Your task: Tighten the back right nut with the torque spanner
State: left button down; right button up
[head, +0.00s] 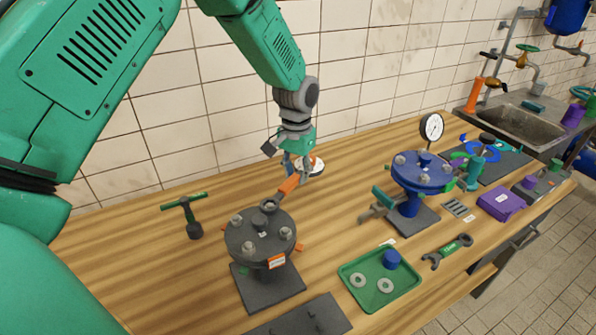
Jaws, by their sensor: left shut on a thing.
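The dark grey round flange (240,237) stands on a square base, with several nuts on its top. My left gripper (293,168) is shut on the torque spanner (289,185), holding its orange handle behind and to the right of the flange. The spanner slopes down to the flange, and its dark head (269,205) is at the back right nut. The head mostly hides that nut, and I cannot tell how far it is seated around it. Other nuts show at left (237,220), right (286,233) and front (249,249). My right gripper is not in view.
A green-handled T-tool (193,215) stands at left. A green tray (399,292) with washers and a blue cap is in front right, beside a loose spanner (447,252). A blue flange stand (409,204) and gauge (432,128) are further right. A white round dish (314,166) is behind my gripper.

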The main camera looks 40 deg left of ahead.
pick_arm(q)
jog(key=shift+d+f, duration=0.15)
jog(key=shift+f, duration=0.05)
jog(key=shift+d, duration=0.3)
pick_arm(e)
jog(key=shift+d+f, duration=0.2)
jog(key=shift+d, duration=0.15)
pick_arm(q)
jog(key=shift+a+f, duration=0.1)
jog(key=shift+a, duration=0.05)
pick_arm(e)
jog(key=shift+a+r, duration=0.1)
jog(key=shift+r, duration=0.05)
pick_arm(q)
jog(key=shift+d+m+p, duration=0.3)
jog(key=s+d+m, duration=0.3)
jog(key=d+m, duration=0.5)
jog(key=m, duration=0.1)
jog(key=shift+s+d+m, duration=0.15)
jog(key=shift+s+m, duration=0.15)
jog(key=shift+s, duration=0.1)
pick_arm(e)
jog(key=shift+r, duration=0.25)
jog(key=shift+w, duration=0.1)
